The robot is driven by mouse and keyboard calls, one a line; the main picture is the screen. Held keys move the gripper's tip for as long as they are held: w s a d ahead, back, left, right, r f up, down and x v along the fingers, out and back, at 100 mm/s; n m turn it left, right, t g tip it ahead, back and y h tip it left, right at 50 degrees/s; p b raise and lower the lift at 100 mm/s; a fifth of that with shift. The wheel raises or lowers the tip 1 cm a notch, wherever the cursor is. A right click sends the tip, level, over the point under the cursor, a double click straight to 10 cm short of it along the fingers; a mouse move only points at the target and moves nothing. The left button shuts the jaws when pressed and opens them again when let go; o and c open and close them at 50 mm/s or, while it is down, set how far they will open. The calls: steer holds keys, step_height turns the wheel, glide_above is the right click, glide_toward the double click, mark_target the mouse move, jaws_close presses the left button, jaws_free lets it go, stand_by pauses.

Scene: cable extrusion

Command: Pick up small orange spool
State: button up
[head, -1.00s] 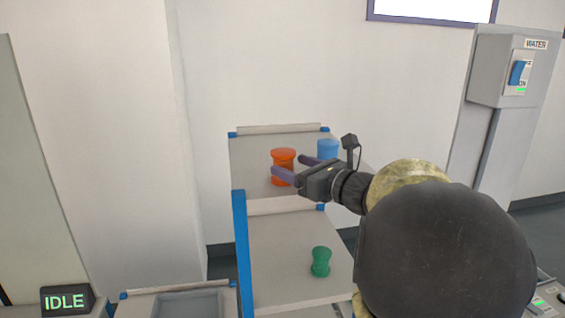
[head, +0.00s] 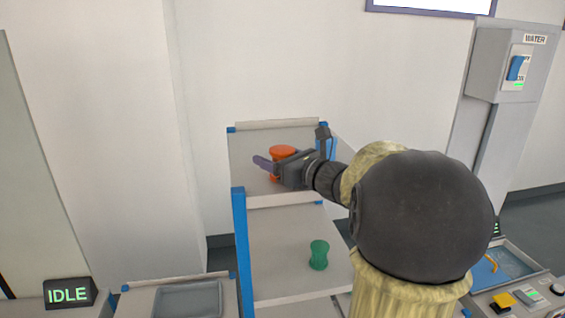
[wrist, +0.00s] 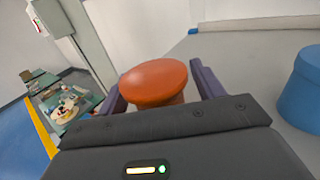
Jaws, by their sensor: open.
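The orange spool (head: 283,150) stands upright on the upper shelf (head: 245,155) of the rack. In the head view my gripper covers part of it. In the wrist view the orange spool (wrist: 154,82) lies between the two purple fingers, with its wide top nearest the camera. My gripper (head: 265,163) is open, with a finger on each side of the spool; it also shows in the wrist view (wrist: 160,88). I cannot tell whether either finger touches the spool. The spool's lower part is hidden behind the gripper body.
A blue spool (wrist: 302,88) stands close by on the right in the wrist view; in the head view it is mostly hidden behind my wrist. A green spool (head: 319,254) stands on the lower shelf (head: 275,245). A grey tray (head: 188,300) sits at lower left.

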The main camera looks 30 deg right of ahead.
steer(key=c, duration=1.1)
steer(key=shift+a, duration=0.1)
steer(key=shift+s+r, duration=0.15)
steer(key=shift+r, duration=0.3)
step_height(320, 180, up, 8)
steer(key=shift+r+b, duration=0.2)
steer(key=shift+b, duration=0.7)
steer(key=shift+r, duration=0.35)
